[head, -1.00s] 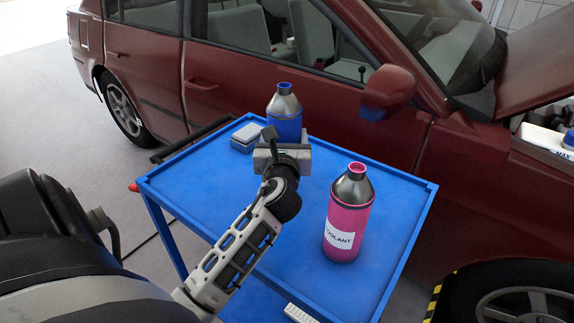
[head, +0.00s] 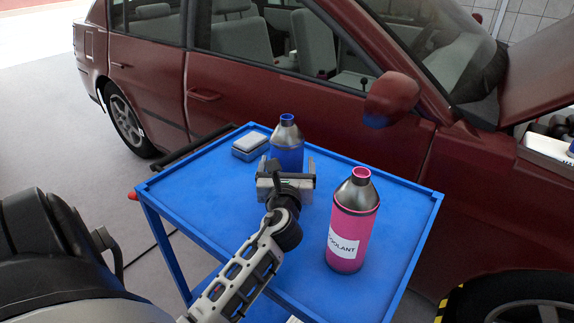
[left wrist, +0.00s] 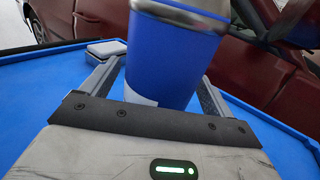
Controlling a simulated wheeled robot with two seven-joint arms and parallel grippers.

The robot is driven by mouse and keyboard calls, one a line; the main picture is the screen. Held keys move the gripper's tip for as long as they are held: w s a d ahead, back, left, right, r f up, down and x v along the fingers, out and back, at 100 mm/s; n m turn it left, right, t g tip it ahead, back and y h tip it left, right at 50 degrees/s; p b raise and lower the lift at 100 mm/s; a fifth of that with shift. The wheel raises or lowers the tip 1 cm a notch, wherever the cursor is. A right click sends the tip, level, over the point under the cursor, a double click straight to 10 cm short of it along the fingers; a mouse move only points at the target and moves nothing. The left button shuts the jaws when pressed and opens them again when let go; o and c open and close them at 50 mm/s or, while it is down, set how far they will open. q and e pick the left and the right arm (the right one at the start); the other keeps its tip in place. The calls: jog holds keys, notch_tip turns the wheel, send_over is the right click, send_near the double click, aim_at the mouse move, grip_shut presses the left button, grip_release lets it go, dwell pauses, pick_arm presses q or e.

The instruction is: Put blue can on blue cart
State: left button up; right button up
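The blue can (head: 288,152) has a silver top and a blue opening. It stands upright on the blue cart (head: 210,210), near its back edge; its base is partly hidden behind my gripper. My left gripper (head: 287,166) is in front of the can at low height, with its fingers spread. In the left wrist view the blue can (left wrist: 170,60) is between the two fingers (left wrist: 160,88), with a narrow gap visible at the sides. My right gripper is in neither view.
A pink coolant can (head: 350,225) stands on the cart to the right of my left gripper. A dark red car (head: 250,120) stands close behind the cart. The cart's left part is clear.

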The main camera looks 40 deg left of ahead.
pick_arm(q)
jog(key=shift+r, duration=0.3)
jog(key=v, duration=1)
jog(key=shift+s+d+f+b, duration=0.2)
jog(key=shift+s+b, duration=0.05)
jog(key=shift+b, duration=0.05)
jog(key=shift+s+d+r, duration=0.1)
jog(key=shift+s+d, duration=0.35)
jog(key=shift+s, duration=0.05)
